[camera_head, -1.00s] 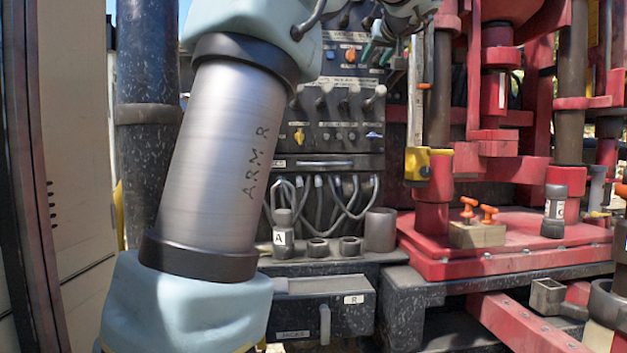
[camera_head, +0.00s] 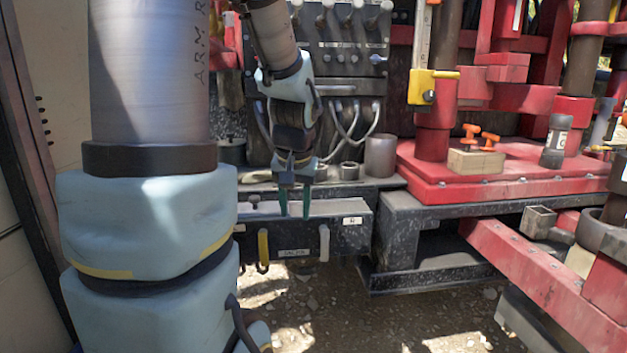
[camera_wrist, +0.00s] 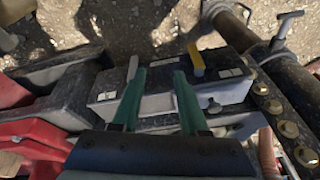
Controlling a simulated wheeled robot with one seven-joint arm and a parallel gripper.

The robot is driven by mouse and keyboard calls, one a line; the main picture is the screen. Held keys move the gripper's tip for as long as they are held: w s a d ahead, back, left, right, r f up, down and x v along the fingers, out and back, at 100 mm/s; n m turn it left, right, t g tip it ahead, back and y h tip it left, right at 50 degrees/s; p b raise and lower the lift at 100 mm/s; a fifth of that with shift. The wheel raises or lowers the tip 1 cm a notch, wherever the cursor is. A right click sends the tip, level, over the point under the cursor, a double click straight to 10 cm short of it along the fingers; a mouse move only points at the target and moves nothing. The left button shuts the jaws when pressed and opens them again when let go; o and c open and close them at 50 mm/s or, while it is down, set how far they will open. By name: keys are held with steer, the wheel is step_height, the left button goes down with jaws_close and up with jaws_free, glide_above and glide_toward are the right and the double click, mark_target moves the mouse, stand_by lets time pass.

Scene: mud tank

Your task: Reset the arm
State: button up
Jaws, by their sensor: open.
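My gripper (camera_head: 295,202) hangs in the left middle of the head view with its two green fingers pointing down. It is open, with a clear gap between the fingers and nothing held. It hangs in front of the dark drawer box (camera_head: 343,236) below the control panel. In the wrist view my gripper (camera_wrist: 160,78) shows both fingers spread, with the drawer box (camera_wrist: 238,90) beyond them. My arm fills the left side of the head view.
The control panel (camera_head: 345,55) with levers and cables stands behind my gripper. A grey cup (camera_head: 380,155) sits on the ledge. A red platform (camera_head: 430,185) carries a wooden block (camera_head: 476,160) with orange handles and a dark cylinder (camera_head: 555,142). Gravel ground (camera_head: 400,315) lies open below.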

steer(key=s+a+f+g, duration=0.25)
steer(key=s+f, duration=0.35)
steer(key=s, duration=0.3)
step_height(320, 180, up, 20)
steer(key=p, duration=2)
steer(key=shift+s+a+n+t+h, duration=0.15)
steer(key=shift+s+n+t+h, duration=0.15)
steer(key=shift+s+n+t, duration=0.1)
